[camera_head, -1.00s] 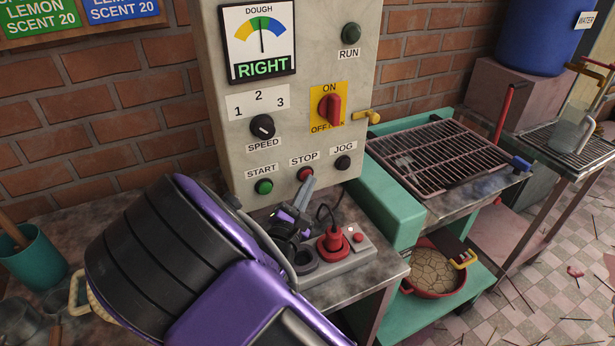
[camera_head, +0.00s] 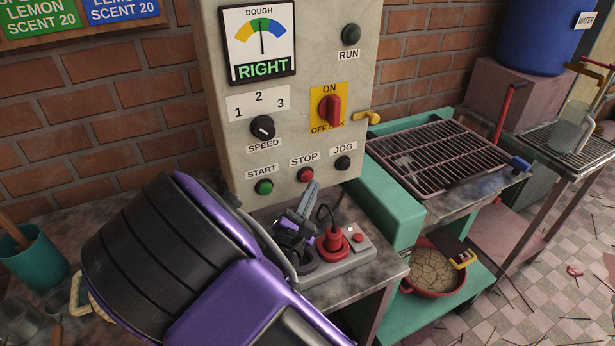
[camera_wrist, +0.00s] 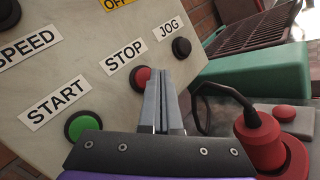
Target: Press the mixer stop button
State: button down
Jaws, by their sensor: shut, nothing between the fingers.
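The red STOP button (camera_head: 305,174) sits low on the grey control panel, under its STOP label, between the green START button (camera_head: 264,187) and the black JOG button (camera_head: 343,163). It also shows in the wrist view (camera_wrist: 140,78), where my fingers hide its right edge. My gripper (camera_head: 313,184) is shut and empty, its grey fingertips close together, just below and right of the STOP button in the head view. In the wrist view the fingertips (camera_wrist: 165,75) point toward the panel beside the button. I cannot tell the exact gap.
A red plug (camera_head: 333,243) stands in a power strip (camera_head: 350,262) with a black cable beside my gripper. A speed knob (camera_head: 262,127) and red-handled main switch (camera_head: 330,108) sit higher on the panel. A green-framed grill (camera_head: 385,205) stands at right.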

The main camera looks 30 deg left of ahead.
jog(key=shift+s+d+p, duration=0.2)
jog(key=shift+s+d, duration=0.6)
jog(key=shift+d, duration=0.2)
jog(key=shift+s+d+p, duration=0.2)
jog(key=shift+s+d, duration=0.55)
jog(key=shift+d, duration=0.2)
